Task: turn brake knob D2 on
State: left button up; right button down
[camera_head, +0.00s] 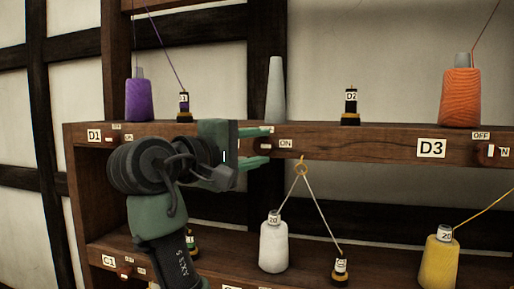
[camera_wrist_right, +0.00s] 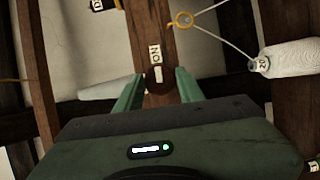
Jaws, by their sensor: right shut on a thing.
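Brake knob D2 (camera_head: 267,145) is a small dark round knob on the front edge of the upper shelf, left of a white ON label (camera_head: 286,143). My right gripper (camera_head: 260,146) comes in from the left with its green fingers around the knob, shut on it. In the right wrist view the knob (camera_wrist_right: 157,80) sits between the two fingertips (camera_wrist_right: 160,76). Its white mark points toward the ON label (camera_wrist_right: 154,53). My gripper hides the shelf edge left of the knob. My left gripper is not in view.
Above the knob stand a bare grey cone (camera_head: 275,90) and a black bobbin marked D2 (camera_head: 351,105). A purple spool (camera_head: 138,98) and an orange spool (camera_head: 461,95) stand on the same shelf. Below, threads run through a yellow ring (camera_head: 302,170) above a white spool (camera_head: 273,247).

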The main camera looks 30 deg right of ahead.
jog(key=shift+f, duration=0.1)
jog(key=c, duration=0.9)
grip_release()
jog(key=shift+s+a, duration=0.1)
jog(key=shift+a, duration=0.2)
jog(key=b+v, duration=0.2)
jog(key=v, duration=0.5)
jog(key=shift+a+b, duration=0.1)
jog(key=shift+b, duration=0.3)
